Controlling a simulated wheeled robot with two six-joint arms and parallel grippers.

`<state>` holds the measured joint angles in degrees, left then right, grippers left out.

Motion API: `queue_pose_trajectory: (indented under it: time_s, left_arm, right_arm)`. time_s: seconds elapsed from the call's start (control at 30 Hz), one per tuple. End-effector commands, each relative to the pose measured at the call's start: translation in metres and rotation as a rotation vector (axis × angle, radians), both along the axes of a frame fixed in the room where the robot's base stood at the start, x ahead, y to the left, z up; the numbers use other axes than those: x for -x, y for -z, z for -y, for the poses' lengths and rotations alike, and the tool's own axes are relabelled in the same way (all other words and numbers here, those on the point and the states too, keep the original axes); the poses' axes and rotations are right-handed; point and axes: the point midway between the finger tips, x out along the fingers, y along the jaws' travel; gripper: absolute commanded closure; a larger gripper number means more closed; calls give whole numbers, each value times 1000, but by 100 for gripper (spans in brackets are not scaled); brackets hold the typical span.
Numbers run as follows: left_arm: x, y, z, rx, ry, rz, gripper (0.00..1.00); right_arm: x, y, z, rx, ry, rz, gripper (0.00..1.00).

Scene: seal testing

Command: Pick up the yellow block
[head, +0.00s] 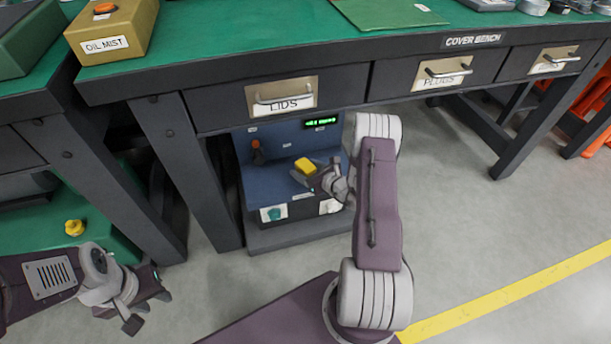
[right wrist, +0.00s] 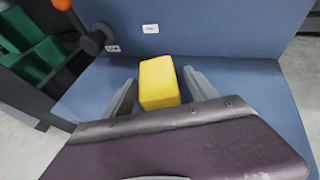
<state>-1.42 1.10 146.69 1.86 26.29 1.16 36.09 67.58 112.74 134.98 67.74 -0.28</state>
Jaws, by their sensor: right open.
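The yellow block (head: 306,165) sits on the blue ledge of a machine under the bench. In the right wrist view the yellow block (right wrist: 159,82) stands between the two fingers of my right gripper (right wrist: 162,88). The fingers are apart, with a gap on either side of the block. In the head view my right gripper (head: 314,173) is at the block, and its fingers are partly hidden. My left gripper (head: 149,309) is open and empty at the lower left, far from the block.
The blue machine (head: 262,183) has a lever with an orange knob (head: 256,144) and a green-lit display (head: 321,122). The cover bench (head: 235,52), with labelled drawers, overhangs it. Bench legs (head: 190,165) stand to the left. Open floor (head: 470,220) lies to the right.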

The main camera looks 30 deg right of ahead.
Motion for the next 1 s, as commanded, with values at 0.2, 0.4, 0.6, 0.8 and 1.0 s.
queue_pose_trajectory:
  time_s: [0.2,0.4,0.6,0.8,1.0]
  left_arm:
    - [0,0,0,0,0,1,66]
    - [0,0,0,0,0,1,66]
    - [0,0,0,0,0,1,66]
    - [0,-5,0,0,0,1,66]
    - [0,-33,0,0,0,1,66]
  right_arm:
    - [-2,-1,0,-1,0,0,34]
    - [-2,-1,0,-1,0,0,84]
    - [-2,-1,0,-1,0,1,100]
    - [-2,-7,0,-1,0,1,100]
    - [-2,-39,0,0,1,1,100]
